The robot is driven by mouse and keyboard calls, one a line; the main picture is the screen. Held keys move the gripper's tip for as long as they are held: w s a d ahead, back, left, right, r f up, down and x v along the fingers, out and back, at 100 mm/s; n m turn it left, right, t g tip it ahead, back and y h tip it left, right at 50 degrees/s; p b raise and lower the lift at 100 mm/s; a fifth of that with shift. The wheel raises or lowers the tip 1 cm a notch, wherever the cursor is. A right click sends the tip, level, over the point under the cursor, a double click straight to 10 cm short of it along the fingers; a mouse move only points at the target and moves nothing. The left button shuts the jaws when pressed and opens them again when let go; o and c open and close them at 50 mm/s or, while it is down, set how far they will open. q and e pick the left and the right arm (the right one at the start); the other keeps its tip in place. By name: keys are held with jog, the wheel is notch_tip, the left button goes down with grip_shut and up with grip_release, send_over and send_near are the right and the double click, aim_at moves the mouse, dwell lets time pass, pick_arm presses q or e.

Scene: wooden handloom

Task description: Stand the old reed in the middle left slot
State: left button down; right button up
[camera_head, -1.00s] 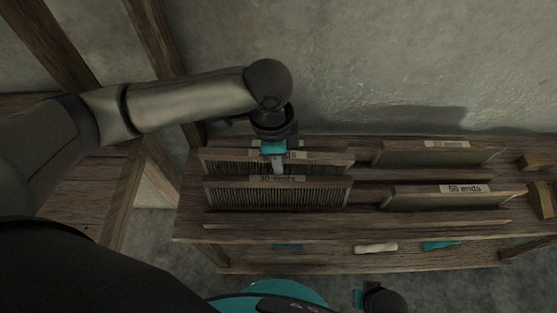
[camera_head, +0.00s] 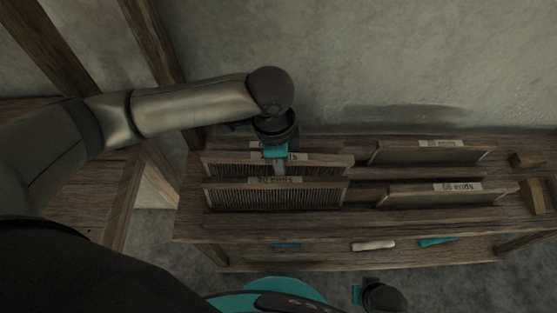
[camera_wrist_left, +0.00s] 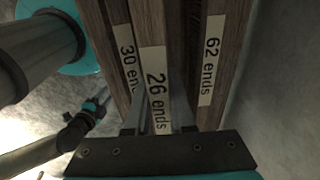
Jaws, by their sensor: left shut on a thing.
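My left gripper (camera_head: 278,168) points down into the left side of the rack. It is shut on the top of the reed labelled 26 ends (camera_wrist_left: 156,85), which I take for the old reed. In the head view this reed (camera_head: 328,162) stands roughly upright in the middle, behind the front reed labelled 30 ends (camera_head: 228,195). The reed labelled 62 ends (camera_wrist_left: 212,60) is behind it. The foot of the held reed is hidden, so I cannot tell whether it sits in a slot. My right gripper (camera_head: 360,296) is low at the bottom edge; its jaws are unclear.
Two more reeds stand on the right of the rack, a back one (camera_head: 415,155) and one labelled 56 ends (camera_head: 425,200). Wooden blocks (camera_head: 538,197) are at the far right. A lower shelf (camera_head: 320,258) carries a pale piece (camera_head: 373,245) and teal and blue pieces. A wall is close behind.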

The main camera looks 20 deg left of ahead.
pick_arm(q)
jog(key=shift+f, duration=0.1)
jog(key=shift+f, duration=0.6)
jog(key=c, duration=1.2)
grip_release()
jog(key=shift+f, duration=0.15)
jog(key=o, duration=0.5)
jog(key=shift+s+f, duration=0.1)
